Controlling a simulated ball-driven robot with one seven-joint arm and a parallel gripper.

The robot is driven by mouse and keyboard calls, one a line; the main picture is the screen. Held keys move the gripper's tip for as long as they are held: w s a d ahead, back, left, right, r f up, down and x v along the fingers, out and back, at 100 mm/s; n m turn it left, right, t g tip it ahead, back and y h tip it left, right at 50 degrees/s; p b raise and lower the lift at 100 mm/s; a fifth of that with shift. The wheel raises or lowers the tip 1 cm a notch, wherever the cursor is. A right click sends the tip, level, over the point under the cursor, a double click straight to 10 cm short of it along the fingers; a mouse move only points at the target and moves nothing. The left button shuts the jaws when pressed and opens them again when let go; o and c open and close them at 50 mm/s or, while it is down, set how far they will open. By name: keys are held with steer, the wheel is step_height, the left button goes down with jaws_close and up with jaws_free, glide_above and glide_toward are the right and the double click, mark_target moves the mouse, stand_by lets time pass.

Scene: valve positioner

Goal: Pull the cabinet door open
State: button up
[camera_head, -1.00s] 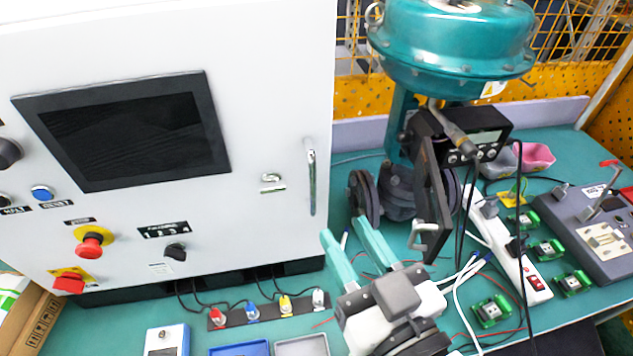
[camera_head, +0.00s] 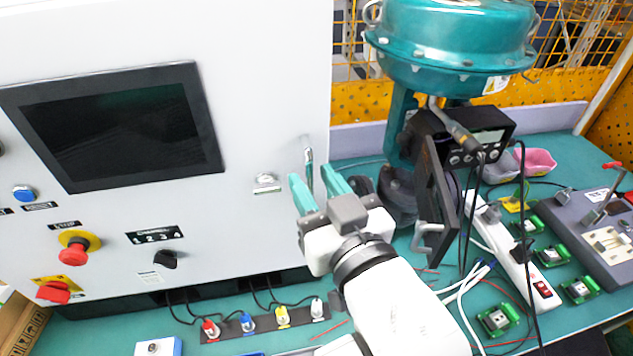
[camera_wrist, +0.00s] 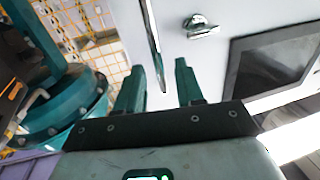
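The white cabinet door (camera_head: 240,215) fills the left of the head view and looks shut. Its slim metal bar handle (camera_head: 309,165) stands upright near the door's right edge. My gripper (camera_head: 311,179) is open, with its two teal fingers at the handle's lower part, one on each side of it in the picture. In the wrist view, the handle (camera_wrist: 152,45) runs down into the gap between the open fingertips (camera_wrist: 160,68). I see no clear contact between fingers and handle. A small metal latch (camera_head: 266,183) sits on the door left of the handle.
A teal valve actuator (camera_head: 455,45) with a black positioner (camera_head: 465,135) and its open cover (camera_head: 436,200) stands right of my gripper. A power strip (camera_head: 520,260), cables and green modules lie on the right. Coloured connectors (camera_head: 265,320) lie below the cabinet.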

jaws_close()
stand_by(0.3)
stand_by(1.1)
